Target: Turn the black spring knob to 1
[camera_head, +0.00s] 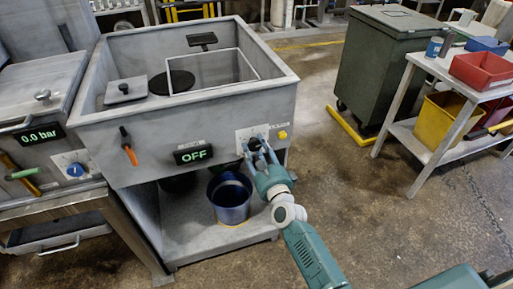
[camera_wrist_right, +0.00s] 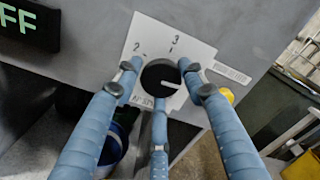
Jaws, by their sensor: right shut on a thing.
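The black knob (camera_wrist_right: 158,76) sits on a white label plate (camera_wrist_right: 150,43) on the front of the grey machine. In the right wrist view, the plate shows the numbers 2 and 3 above the knob; fingers cover its lower part, and no 1 can be read. The knob's pale pointer mark aims to the right and slightly down in that view. My right gripper (camera_wrist_right: 160,85) has its three blue fingers closed around the knob; it also shows in the head view (camera_head: 258,152). My left gripper is not in view.
The machine's open basin (camera_head: 195,95) is above the panel. An OFF display (camera_head: 193,154) and an orange-handled lever (camera_head: 129,148) are left of the knob; a yellow button (camera_head: 283,135) is right of it. A blue bucket (camera_head: 230,200) stands on the shelf below.

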